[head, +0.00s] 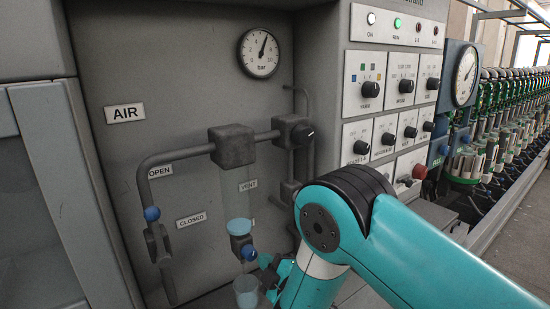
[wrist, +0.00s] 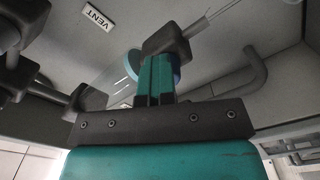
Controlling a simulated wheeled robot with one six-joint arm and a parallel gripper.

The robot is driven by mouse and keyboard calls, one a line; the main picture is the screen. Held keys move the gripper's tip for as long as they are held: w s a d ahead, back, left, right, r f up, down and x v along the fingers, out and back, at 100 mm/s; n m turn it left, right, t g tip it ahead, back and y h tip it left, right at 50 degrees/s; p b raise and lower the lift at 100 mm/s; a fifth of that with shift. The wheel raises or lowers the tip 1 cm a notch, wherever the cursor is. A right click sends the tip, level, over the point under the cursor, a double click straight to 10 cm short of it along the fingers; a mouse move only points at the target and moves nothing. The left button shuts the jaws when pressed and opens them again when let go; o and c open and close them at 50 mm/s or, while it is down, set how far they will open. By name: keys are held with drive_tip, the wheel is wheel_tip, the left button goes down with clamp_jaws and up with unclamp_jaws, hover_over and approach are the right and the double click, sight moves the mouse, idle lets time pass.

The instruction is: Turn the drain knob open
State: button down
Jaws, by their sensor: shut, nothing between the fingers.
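The drain knob (head: 249,252) is a small round blue knob on a dark block (head: 240,243) under the clear bowl (head: 236,190) of the air unit. My gripper (head: 268,262) is just right of the knob in the head view, partly hidden by my arm. In the wrist view my gripper (wrist: 158,72) has its teal fingers together and empty. They cover most of the knob (wrist: 177,73), whose blue edge shows behind them. I cannot tell whether they touch it. The knob's turn position is not clear.
A clear cup (head: 246,292) stands below the drain block. A grey pipe (head: 180,153) and a valve with a blue end (head: 152,213) are to the left, near OPEN and CLOSED labels. A control panel (head: 395,90) is at the right. VENT (wrist: 99,16) appears upside down.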

drive_tip(key=shift+s+a+f+b, duration=0.1)
drive_tip(key=shift+a+f+b, duration=0.3)
drive_tip(key=shift+b, duration=0.15)
idle(0.4)
drive_tip(key=shift+d+p, duration=0.15)
drive_tip(key=shift+p, duration=0.4)
drive_tip(key=shift+f, duration=0.2)
drive_tip(key=b+v, duration=0.5)
drive_tip(key=b, duration=0.6)
drive_tip(key=shift+d+f, duration=0.2)
